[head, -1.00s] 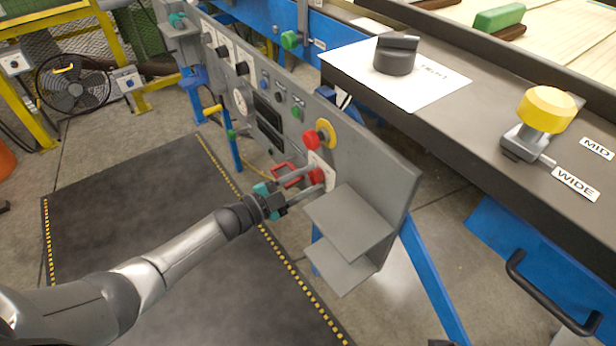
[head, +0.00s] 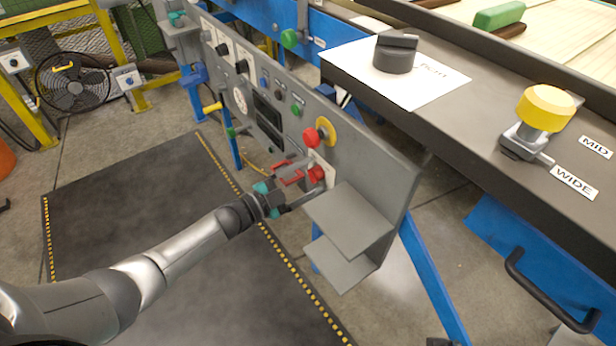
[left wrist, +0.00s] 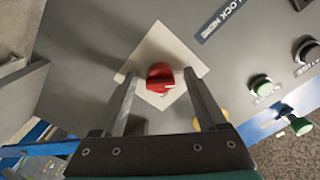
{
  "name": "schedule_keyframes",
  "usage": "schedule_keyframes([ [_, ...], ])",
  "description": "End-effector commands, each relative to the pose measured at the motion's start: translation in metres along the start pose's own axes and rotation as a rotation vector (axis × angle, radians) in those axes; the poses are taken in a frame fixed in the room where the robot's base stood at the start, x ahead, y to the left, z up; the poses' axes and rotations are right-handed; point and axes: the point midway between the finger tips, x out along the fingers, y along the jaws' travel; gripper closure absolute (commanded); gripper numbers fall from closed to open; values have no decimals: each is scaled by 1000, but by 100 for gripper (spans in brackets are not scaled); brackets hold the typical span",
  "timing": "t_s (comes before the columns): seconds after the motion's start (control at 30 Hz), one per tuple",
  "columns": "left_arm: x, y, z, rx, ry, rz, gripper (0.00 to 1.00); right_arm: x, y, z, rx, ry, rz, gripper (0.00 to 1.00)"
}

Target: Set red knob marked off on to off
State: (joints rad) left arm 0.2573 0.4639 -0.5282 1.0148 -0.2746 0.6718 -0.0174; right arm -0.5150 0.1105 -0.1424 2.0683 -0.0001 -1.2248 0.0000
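The red knob (head: 317,174) sits on a white plate low on the grey control panel (head: 385,185). It also shows in the left wrist view (left wrist: 160,76), in the middle of its white plate (left wrist: 160,45), which looks turned like a diamond. My left gripper (head: 312,179) is at the knob. In the left wrist view its two fingers (left wrist: 160,92) stand apart on either side of the knob, with a gap on both sides. No on or off marking can be read on the plate. My right gripper does not show.
A red mushroom button (head: 311,137) on a yellow ring sits just above the knob. A grey shelf (head: 350,222) juts out at its right. A red bracket (head: 290,175) is at its left. A "LOCK HERE" label (left wrist: 221,20) and green buttons (left wrist: 262,86) are nearby.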

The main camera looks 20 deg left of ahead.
Motion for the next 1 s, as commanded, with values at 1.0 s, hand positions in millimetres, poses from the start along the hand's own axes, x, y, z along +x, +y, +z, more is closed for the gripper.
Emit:
schedule_keyframes([
  [1.0, -132, -1, -1, 1, -2, 1, 26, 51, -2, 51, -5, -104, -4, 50],
])
